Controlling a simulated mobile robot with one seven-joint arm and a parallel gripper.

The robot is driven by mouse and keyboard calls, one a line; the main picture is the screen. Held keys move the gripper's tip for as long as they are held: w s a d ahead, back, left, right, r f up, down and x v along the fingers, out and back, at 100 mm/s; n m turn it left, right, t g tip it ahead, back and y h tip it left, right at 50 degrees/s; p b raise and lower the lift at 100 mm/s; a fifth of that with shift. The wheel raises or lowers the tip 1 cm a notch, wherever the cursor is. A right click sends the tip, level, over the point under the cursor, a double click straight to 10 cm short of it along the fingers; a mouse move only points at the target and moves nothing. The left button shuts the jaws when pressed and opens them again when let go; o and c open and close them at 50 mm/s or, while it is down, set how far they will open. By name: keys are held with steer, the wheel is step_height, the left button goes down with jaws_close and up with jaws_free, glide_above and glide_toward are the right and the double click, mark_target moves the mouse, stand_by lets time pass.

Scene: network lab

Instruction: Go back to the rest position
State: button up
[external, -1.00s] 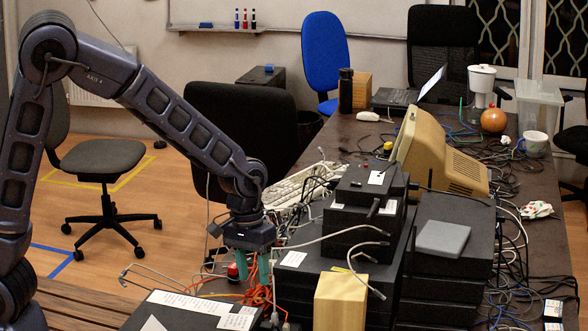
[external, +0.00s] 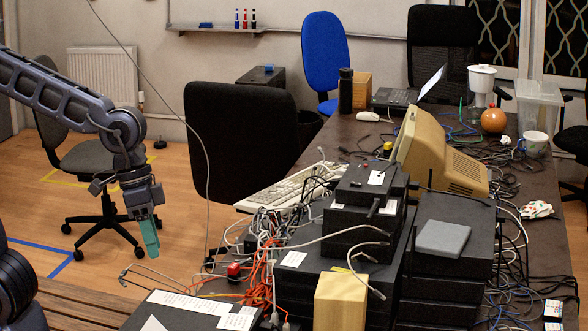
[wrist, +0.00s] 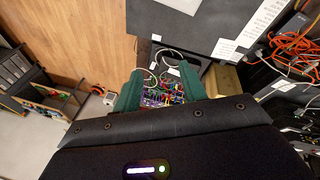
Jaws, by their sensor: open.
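My gripper (external: 148,236) hangs at the left in the external view, pointing down, with teal fingers. It is in the air left of the cluttered table and in front of the grey office chair. In the wrist view the two green fingers (wrist: 160,92) stand apart with nothing held between them. Bundled coloured cables show beyond and between the fingers there. In the external view one finger largely hides the other.
Black boxes (external: 340,238) with loose cables and a red button (external: 233,270) stand right of my gripper. A beige keyboard (external: 290,188) and beige monitor (external: 440,155) lie farther back. The grey chair (external: 100,157) is behind my arm. Wooden slats (external: 85,305) are below.

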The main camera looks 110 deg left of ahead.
steer(key=s+d+r+m, duration=0.1)
steer(key=s+d+m, duration=0.1)
steer(key=s, duration=0.4)
steer(key=s+d+r+m+t+y, duration=0.1)
steer(key=s+d+m, duration=0.2)
steer(key=s+d, duration=0.2)
steer(key=shift+s+d+r+t, duration=0.15)
steer(key=shift+s+r+t, duration=0.2)
steer(key=shift+s, duration=0.3)
